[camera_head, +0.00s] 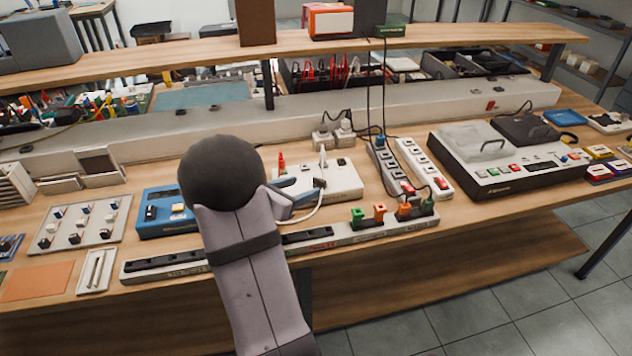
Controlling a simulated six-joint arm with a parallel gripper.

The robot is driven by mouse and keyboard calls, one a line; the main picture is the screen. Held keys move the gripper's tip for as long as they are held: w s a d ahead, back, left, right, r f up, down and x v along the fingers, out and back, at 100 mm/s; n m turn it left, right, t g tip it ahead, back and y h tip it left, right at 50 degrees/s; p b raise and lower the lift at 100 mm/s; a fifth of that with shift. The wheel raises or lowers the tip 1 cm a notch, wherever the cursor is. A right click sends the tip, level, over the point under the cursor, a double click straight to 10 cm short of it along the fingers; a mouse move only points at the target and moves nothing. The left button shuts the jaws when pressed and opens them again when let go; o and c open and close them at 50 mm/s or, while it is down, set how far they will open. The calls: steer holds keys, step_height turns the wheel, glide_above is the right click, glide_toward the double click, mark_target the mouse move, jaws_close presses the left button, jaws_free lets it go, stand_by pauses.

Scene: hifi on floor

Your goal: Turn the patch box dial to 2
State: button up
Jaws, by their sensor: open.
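My arm rises from the bottom centre, and its dark round joint covers part of the bench. My gripper (304,191) shows just right of that joint, small and partly hidden by the arm. It is over the left part of a white box (345,182) with a red plug and a white plug; I cannot tell if they touch. The gripper is open, and I see nothing held in it. This white box may be the patch box, but no label is readable. I cannot make out its dial or the dial's setting.
A blue box (165,212) and a panel with several knobs (83,222) lie left of my arm. A socket strip (372,231) with green and orange plugs runs along the bench's front edge. Power strips (424,168) and a white device (505,168) stand to the right. Cables hang behind.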

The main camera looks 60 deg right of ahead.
mark_target(319, 180)
steer(key=shift+d, duration=0.45)
steer(key=shift+p+x, duration=0.65)
steer(key=shift+x, duration=2.9)
steer(key=c, duration=1.1)
